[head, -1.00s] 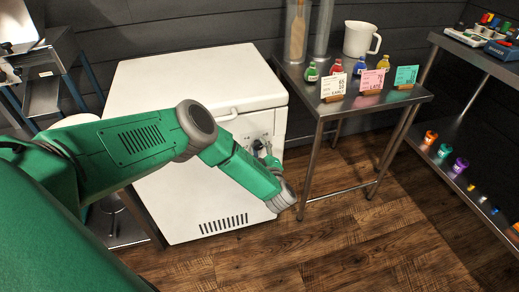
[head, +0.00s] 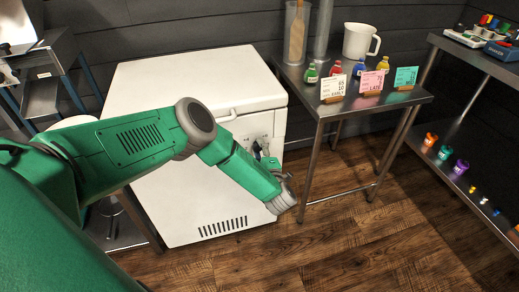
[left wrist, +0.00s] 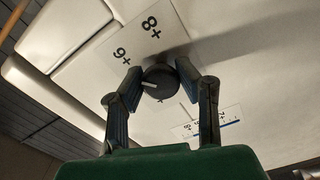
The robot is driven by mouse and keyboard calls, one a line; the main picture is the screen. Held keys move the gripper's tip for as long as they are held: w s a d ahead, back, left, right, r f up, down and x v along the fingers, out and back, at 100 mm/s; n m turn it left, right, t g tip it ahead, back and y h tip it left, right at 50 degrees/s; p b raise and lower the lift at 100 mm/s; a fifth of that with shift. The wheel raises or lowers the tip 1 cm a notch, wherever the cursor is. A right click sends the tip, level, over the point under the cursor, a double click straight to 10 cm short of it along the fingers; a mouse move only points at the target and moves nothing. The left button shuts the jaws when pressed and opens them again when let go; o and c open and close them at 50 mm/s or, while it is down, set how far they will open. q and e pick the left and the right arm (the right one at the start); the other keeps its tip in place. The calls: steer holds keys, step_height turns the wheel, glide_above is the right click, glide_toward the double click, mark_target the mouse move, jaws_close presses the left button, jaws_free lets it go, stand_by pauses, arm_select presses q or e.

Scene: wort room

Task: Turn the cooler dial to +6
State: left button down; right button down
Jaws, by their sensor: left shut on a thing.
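The white cooler (head: 200,95) stands ahead with its control panel at the right of its front. The dark round dial (left wrist: 160,82) shows in the left wrist view, with a white pointer mark towards the picture's left. A plate (left wrist: 140,38) beside it carries printed +8 and +6, upside down in this view; the +6 is up and left of the dial. My left gripper (left wrist: 160,88) is shut on the dial, with a finger on either side. In the head view my left gripper (head: 266,158) is at the panel, partly hidden by my own arm. My right gripper is not in view.
A second small scale (left wrist: 208,123) with printed marks is right of the dial in the left wrist view. A steel table (head: 350,105) with bottles, cards and a white jug (head: 360,40) stands close to the cooler's right. Wooden floor (head: 330,240) is clear in front.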

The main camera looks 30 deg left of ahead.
arm_select(q)
steer(key=shift+s+f, duration=0.2)
steer(key=shift+f, duration=0.1)
steer(key=c, duration=1.3)
jaws_free()
steer(key=shift+o, duration=0.8)
steer(key=shift+r, duration=0.15)
steer(key=v, duration=1.2)
steer(key=shift+w, duration=0.15)
